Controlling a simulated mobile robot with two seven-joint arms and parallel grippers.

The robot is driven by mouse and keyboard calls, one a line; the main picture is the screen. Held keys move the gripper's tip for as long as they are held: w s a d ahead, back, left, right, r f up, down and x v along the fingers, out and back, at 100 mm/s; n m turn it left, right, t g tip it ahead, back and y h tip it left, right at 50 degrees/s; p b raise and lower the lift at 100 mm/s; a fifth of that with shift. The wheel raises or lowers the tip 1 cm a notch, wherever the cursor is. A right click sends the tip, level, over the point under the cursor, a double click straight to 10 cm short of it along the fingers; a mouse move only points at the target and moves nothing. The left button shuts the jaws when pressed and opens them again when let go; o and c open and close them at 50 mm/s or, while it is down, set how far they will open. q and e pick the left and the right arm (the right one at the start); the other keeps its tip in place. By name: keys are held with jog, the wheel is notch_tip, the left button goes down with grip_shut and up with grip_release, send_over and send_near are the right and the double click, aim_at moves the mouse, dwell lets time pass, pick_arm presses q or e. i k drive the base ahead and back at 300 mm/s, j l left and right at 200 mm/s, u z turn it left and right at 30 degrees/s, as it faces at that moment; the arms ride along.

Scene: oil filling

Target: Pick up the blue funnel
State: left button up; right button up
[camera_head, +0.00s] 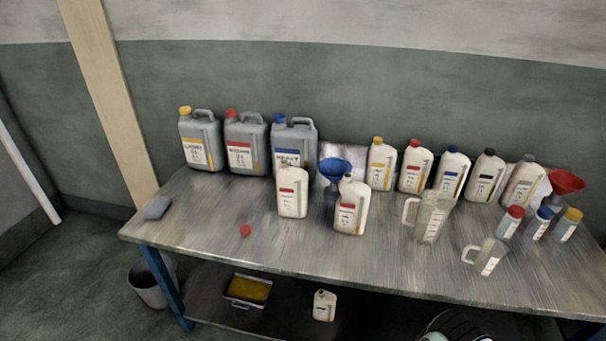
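The blue funnel (335,168) stands upright near the middle of the metal table (228,210). Its wide mouth faces up. Its lower part is partly hidden by a white bottle with a red label (350,206) in front of it, so I cannot tell what its stem rests in or on. Another white bottle (292,192) stands just to its left. Neither of my grippers shows in the head view.
Grey canisters (246,144) stand at the back left, and several white bottles (414,166) stand at the back right. A red funnel (566,181), measuring jugs (432,216) and small capped bottles (510,222) are at the right. A red cap (245,230) lies on the clear front left.

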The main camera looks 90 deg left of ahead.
aim_at(333, 169)
jog(key=u, duration=2.85)
jog(key=i+j, duration=0.1)
jog(key=j, duration=0.3)
jog(key=i+j, duration=0.1)
jog(key=j, duration=0.25)
jog(key=i+j, duration=0.1)
jog(key=j, duration=0.3)
jog(key=i+j, duration=0.1)
jog(key=j, duration=0.3)
